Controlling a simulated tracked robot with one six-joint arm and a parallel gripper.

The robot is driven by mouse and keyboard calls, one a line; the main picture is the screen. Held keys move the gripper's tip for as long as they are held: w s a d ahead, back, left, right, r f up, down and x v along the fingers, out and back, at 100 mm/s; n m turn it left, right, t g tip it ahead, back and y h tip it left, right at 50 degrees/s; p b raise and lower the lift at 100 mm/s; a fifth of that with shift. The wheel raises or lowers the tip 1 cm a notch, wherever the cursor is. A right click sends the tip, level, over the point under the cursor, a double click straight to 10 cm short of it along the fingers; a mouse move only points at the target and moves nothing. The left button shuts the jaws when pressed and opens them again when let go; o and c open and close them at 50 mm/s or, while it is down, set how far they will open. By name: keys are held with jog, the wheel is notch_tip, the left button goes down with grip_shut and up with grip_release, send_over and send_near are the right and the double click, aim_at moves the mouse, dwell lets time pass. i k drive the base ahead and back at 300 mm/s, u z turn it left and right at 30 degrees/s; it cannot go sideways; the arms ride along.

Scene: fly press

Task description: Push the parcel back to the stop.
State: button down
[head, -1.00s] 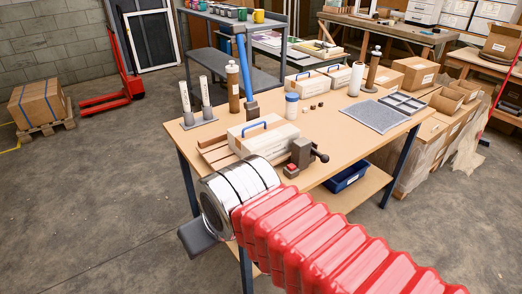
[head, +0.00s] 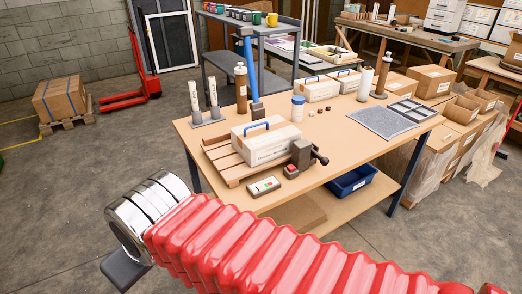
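The likely parcel is a pale box with a blue handle (head: 266,146). It sits upright on a slatted wooden board (head: 219,162) near the table's front left. A dark vise-like block with a side knob (head: 304,154) stands close to the box's right end. I cannot tell which part is the stop. My gripper (head: 124,270) shows as a dark grey piece below my chrome wrist, left of and apart from the table in the picture. Its fingertips cannot be made out, nor whether it holds anything.
A small box with red and green buttons (head: 264,187) lies at the table's (head: 330,135) front edge. A blue bin (head: 351,181) is below.

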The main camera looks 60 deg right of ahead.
aim_at(259, 142)
jog(key=u, duration=1.85)
jog(key=k, duration=1.9)
jog(key=z, duration=1)
